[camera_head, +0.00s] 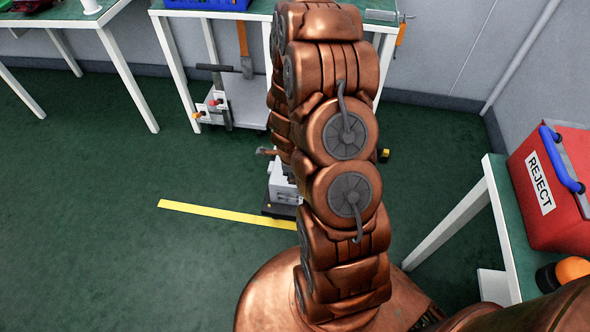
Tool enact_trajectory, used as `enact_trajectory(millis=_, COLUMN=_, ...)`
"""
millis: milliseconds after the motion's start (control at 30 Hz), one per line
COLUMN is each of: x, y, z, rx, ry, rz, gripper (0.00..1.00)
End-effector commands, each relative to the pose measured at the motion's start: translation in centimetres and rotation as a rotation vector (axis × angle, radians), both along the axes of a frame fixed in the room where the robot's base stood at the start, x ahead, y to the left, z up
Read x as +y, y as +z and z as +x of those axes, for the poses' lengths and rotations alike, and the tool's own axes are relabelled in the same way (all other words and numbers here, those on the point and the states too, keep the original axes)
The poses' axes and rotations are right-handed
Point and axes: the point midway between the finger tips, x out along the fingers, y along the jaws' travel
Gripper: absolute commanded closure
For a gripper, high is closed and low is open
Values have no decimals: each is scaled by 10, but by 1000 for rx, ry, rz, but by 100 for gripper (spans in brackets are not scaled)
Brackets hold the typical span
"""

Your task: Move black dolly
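A low black base (277,210), which may be the black dolly, shows on the green floor beside my arm. A grey boxy object (284,184) appears to sit on it. My copper arm hides its right side, so its full shape cannot be told. My arm rises through the middle of the head view, and its far end is hidden behind its own links. My gripper cannot be made out, so its place relative to the dolly is not shown.
A white-legged table (181,69) stands at the back, with a wheeled cart with a black handle (215,68) by it. A red REJECT box (552,190) sits on a right-hand table (505,215). Yellow tape (225,213) marks the floor; the left floor is clear.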

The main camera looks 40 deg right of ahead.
Motion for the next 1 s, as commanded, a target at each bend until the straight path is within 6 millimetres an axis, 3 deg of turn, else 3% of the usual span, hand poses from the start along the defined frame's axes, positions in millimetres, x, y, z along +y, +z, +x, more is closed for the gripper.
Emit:
enact_trajectory(millis=167, x=0, y=0, z=0, rx=1, ry=-1, rz=1, gripper=44)
enact_trajectory(millis=567, x=-2, y=4, z=1, rx=-3, ry=-1, rz=-4, gripper=44)
enact_trajectory(millis=1000, x=5, y=47, z=-5, rx=-3, ry=0, rz=-4, gripper=44)
